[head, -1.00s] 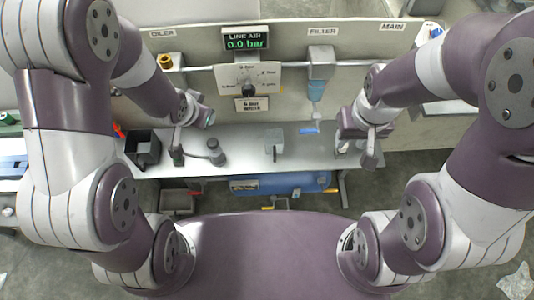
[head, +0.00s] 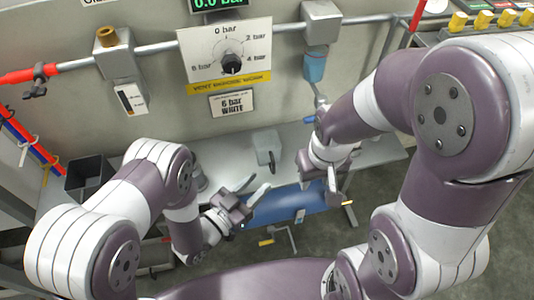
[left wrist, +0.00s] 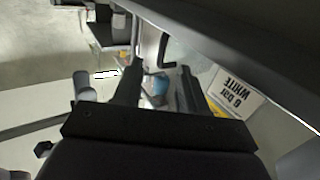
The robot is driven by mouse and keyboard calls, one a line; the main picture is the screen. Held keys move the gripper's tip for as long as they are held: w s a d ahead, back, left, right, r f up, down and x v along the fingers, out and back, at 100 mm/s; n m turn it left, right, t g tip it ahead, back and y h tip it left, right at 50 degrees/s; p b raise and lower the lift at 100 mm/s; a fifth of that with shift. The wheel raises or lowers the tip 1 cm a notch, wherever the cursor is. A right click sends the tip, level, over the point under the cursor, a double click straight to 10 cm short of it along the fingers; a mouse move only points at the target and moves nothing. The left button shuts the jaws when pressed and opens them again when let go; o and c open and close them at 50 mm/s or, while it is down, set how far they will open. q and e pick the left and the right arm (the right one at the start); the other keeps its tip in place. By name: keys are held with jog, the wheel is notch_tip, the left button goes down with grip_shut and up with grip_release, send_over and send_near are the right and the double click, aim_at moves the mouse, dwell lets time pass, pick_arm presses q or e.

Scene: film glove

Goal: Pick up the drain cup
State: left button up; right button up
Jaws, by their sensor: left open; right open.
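A small grey cup-like block with a dark slot at its side, which looks like the drain cup (head: 266,146), stands on the bench below the gauge panel. My left gripper (head: 254,187) is open and empty in front of the bench, nearer to me than the cup and slightly left of it. In the left wrist view, my left gripper's dark fingers (left wrist: 160,70) are apart, with a pale grey shape and a blue part beyond them. My right gripper (head: 318,178) is open and empty at the bench's front edge, to the right of the cup. Its fingers are partly hard to make out.
The filter with a blue bowl (head: 314,67) hangs from the pipe at upper right. A brass-topped oiler (head: 115,60) is at left. A black open bin (head: 88,175) stands at the bench's left end.

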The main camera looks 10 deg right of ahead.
aim_at(267, 173)
pick_arm(q)
jog(key=b+x, duration=0.1)
jog(key=x, duration=0.4)
jog(key=shift+w+r, duration=0.1)
jog(key=shift+r, duration=0.1)
grip_shut()
